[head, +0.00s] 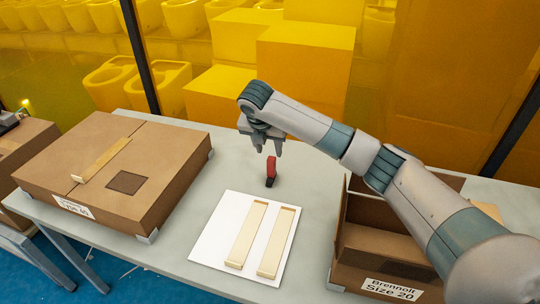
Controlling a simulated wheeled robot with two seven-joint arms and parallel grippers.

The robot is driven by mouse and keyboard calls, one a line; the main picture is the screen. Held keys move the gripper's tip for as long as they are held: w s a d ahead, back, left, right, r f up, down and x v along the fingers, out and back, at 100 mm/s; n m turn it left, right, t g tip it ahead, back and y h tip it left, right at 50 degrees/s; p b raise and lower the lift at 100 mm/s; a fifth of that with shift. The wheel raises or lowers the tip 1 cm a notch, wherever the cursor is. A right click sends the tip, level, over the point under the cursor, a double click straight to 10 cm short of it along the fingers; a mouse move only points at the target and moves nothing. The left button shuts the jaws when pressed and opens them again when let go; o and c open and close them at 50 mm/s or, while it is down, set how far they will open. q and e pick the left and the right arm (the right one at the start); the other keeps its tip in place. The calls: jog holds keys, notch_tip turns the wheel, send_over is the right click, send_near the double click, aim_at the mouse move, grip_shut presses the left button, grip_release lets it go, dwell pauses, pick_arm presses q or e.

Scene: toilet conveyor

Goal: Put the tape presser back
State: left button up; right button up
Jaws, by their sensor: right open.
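A small red and black block (271,172), which appears to be the tape presser, stands upright on the grey table (205,165) behind the white board. My right gripper (268,149) is open and points down just above it, with the fingertips close to its top. I cannot tell whether they touch it. My left gripper is not in view.
A white board (209,235) with two pale wooden strips (247,235) lies in front. A closed cardboard box (105,150) with one strip on top stands left. An open box (375,240) labelled Size 20 stands right under my arm. Yellow panels (310,75) are behind.

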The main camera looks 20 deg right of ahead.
jog(key=shift+s+r, duration=0.1)
jog(key=shift+r, duration=0.2)
jog(key=shift+r, duration=0.1)
dwell(0.4)
